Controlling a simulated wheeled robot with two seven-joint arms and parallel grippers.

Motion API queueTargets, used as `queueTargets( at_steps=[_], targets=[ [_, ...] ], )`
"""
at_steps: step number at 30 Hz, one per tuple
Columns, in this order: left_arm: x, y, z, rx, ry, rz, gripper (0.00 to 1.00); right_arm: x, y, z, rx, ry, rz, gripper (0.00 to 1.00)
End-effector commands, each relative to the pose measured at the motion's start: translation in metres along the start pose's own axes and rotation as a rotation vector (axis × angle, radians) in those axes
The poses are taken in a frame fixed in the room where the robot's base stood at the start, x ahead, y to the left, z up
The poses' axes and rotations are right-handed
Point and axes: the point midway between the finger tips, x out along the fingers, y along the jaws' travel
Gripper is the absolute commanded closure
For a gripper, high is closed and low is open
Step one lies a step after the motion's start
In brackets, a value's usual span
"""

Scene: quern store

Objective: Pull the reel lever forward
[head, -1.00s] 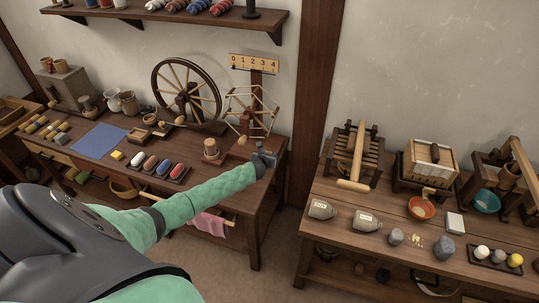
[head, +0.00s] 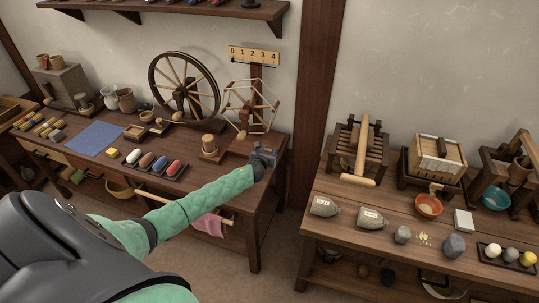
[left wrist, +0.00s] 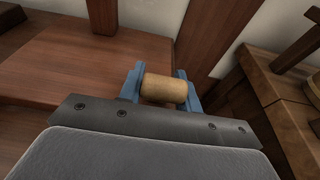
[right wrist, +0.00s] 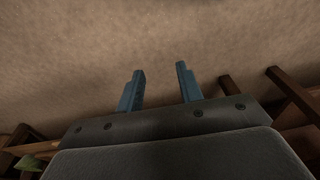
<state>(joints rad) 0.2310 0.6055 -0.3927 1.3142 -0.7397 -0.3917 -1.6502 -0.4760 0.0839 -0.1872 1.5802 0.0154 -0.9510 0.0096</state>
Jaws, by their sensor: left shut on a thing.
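The reel (head: 250,106), a light wooden spoked frame on a dark post, stands at the right end of the left bench (head: 85,165). My left gripper (head: 264,155) is at that bench's right end, in front of and a little right of the reel. In the left wrist view its blue fingers are shut on a pale wooden cylindrical handle (left wrist: 164,88), which appears to be the reel lever. The rest of the lever is hidden. My right gripper (right wrist: 160,70) is open and empty above bare floor in the right wrist view.
A number scale (head: 253,56) hangs behind the reel. A spinning wheel (head: 184,88) stands to its left. A dark wall post (head: 317,95) and a gap separate the left bench from the right bench (head: 390,224), which holds presses, bowls and sacks.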

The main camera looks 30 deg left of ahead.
Motion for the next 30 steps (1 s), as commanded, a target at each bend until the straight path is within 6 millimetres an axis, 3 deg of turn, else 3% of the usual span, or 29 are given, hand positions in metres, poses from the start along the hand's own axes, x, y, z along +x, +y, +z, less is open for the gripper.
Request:
queueTargets(
  at_steps=[13,26,27,29,30],
  targets=[
    [-0.001,0.001,-0.003,0.001,-0.051,0.002,0.89,-0.069,-0.013,-0.024,0.008,-0.017,-0.02,0.64],
    [-0.002,0.001,-0.002,0.001,-0.056,0.002,0.89,-0.078,-0.014,-0.026,0.009,-0.02,-0.022,0.64],
    [-0.002,0.001,-0.002,0.001,-0.056,0.002,0.58,-0.078,-0.014,-0.026,0.009,-0.02,-0.022,0.64],
    [-0.002,0.001,-0.002,0.001,-0.056,0.002,0.47,-0.078,-0.014,-0.026,0.009,-0.019,-0.022,0.64],
    [-0.002,0.001,-0.002,0.001,-0.056,0.001,0.45,-0.078,-0.014,-0.026,0.009,-0.019,-0.022,0.64]
  ],
)
